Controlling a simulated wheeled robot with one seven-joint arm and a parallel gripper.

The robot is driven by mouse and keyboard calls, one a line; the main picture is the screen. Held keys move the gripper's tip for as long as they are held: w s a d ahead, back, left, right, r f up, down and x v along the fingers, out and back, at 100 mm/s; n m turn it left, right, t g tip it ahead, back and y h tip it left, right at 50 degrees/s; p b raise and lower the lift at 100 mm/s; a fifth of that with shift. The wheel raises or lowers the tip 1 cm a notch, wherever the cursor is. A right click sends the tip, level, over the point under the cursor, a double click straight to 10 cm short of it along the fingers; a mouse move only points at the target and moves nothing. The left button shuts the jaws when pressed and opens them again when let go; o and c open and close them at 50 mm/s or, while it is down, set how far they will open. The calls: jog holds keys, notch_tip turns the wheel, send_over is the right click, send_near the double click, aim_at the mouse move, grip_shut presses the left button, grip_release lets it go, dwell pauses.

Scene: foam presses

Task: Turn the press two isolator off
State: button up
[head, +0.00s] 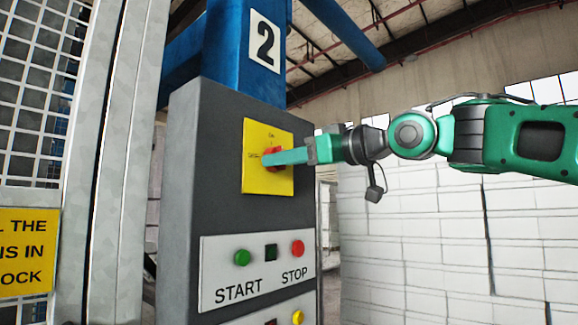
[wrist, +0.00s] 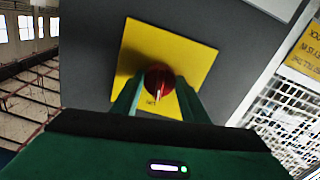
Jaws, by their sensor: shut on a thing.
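The isolator is a red rotary knob (head: 273,157) on a yellow square plate (head: 281,182), set in the dark grey cabinet below the number 2 sign (head: 265,43). My green gripper (head: 268,159) reaches in from the right and is shut on the knob; its fingers partly hide it in the head view. In the wrist view the red knob (wrist: 159,80) sits between the two fingertips (wrist: 158,84), with a pale pointer mark on it. The plate (wrist: 190,55) carries small lettering, partly hidden. I cannot tell the knob's exact position for certain.
Below the plate are a green START button (head: 242,258), a small black square and a red STOP button (head: 298,248). A mesh guard (head: 40,90) with a yellow sign (head: 25,250) stands left. White stacked blocks (head: 430,240) stand behind right.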

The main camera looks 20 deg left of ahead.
jog(key=shift+w+d+n, duration=0.1)
jog(key=shift+w+n, duration=0.05)
jog(key=shift+n, duration=3.75)
jog(key=shift+w+n, duration=0.15)
jog(key=shift+n, duration=3.75)
jog(key=o, duration=1.1)
jog(key=shift+c, duration=0.2)
jog(key=shift+s, duration=0.1)
